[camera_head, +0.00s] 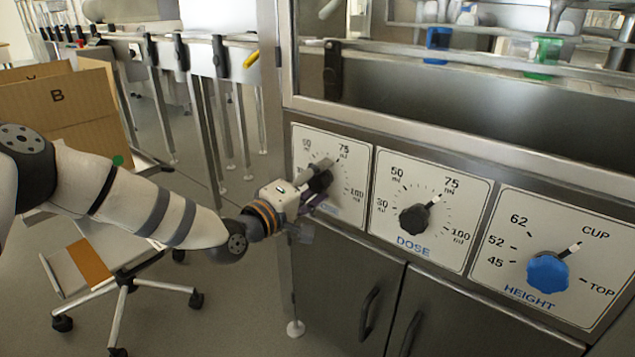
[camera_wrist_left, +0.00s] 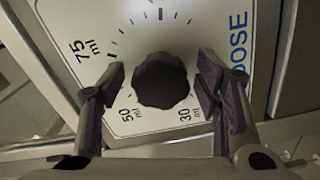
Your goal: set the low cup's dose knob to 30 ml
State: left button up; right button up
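The left dose panel (camera_head: 359,170) is white with a scale marked 50, 75 and 100 ml in the head view. Its black scalloped knob (camera_wrist_left: 161,80) shows in the middle of the wrist view, with 30 and 50 ml at the bottom and 75 ml at the left. Where its pointer stands cannot be made out. My left gripper (camera_wrist_left: 160,88) is open, one finger on each side of the knob, with gaps visible. In the head view my left gripper (camera_head: 314,188) covers much of that dial. My right gripper is not in view.
A second dose knob (camera_head: 413,218), black, points near 75 ml to the right. Further right is a blue height knob (camera_head: 548,273), pointing near CUP. A glass-fronted case with a blue object (camera_head: 437,45) and a green object (camera_head: 543,57) is above. An open carton (camera_head: 65,105) stands left.

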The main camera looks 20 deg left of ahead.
pick_arm(q)
jog(key=v, duration=1.2)
